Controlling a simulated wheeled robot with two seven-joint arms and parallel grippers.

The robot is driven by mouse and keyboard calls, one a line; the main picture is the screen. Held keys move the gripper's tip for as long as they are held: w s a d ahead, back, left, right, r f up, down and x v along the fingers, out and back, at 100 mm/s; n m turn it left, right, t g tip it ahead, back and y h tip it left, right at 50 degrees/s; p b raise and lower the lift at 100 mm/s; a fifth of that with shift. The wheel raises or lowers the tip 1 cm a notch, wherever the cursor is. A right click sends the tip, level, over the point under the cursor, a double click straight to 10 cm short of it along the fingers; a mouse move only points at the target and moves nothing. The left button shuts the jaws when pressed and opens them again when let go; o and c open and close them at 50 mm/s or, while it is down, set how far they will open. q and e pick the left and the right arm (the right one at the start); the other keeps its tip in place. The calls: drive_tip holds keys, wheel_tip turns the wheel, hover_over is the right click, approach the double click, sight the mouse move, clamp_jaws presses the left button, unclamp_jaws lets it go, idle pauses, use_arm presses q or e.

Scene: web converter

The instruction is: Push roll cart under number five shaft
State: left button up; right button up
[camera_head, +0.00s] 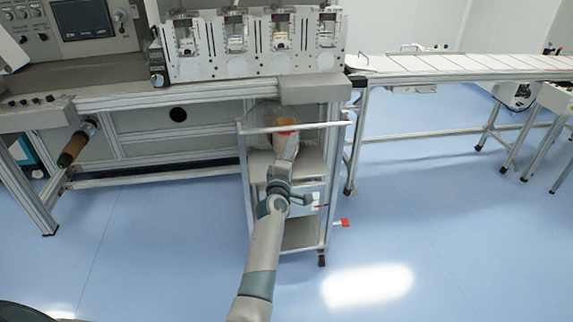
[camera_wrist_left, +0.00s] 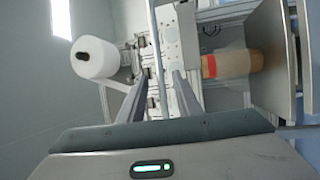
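The roll cart (camera_head: 240,175) is a light metal frame with shelves and a top bar. It stands at the machine's right end, its back part beneath the machine's overhang. A tan roll (camera_head: 284,125) with a reddish band shows at its top. Which shaft is number five is unclear.
The converter machine (camera_head: 180,95) spans the back left, with a shaft and brown core (camera_head: 76,148) low at left. A conveyor table (camera_head: 440,65) extends right, its leg close to the cart. The blue floor (camera_head: 430,220) is clear right of the cart.

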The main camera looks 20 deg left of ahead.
use_arm(q)
drive_tip(key=v, duration=0.7)
drive_tip(key=shift+s, duration=0.2)
drive_tip(key=shift+f, duration=0.1)
drive_tip(key=s+d+f+m+g+h, duration=0.25)
drive_tip(key=s+f+m, duration=0.2)
drive_tip(key=f, duration=0.65)
drive_tip(key=s+d+f+m+g+h, duration=0.1)
drive_tip(key=s+d+f+m+g, duration=0.25)
drive_tip(key=f, duration=0.75)
drive_tip(key=s+d+f+m+h, duration=0.1)
drive_tip(key=s+d+f+m, duration=0.4)
drive_tip(key=f, duration=0.6)
drive_tip(key=s+d+f+m+g, duration=0.1)
drive_tip(key=s+f+m+g, duration=0.1)
drive_tip(key=s+f, duration=0.6)
drive_tip(key=s+d+f+m+g, duration=0.1)
drive_tip(key=s+f+m+g, duration=0.2)
drive_tip(key=s+f, duration=0.5)
drive_tip(key=s+f+m+g, duration=0.2)
drive_tip(key=s+f, duration=0.5)
drive_tip(key=s, duration=1)
drive_tip(key=shift+s+d+f+m+h, duration=0.15)
drive_tip(key=shift+d+f+m+h, duration=0.3)
drive_tip(key=shift+m, duration=0.45)
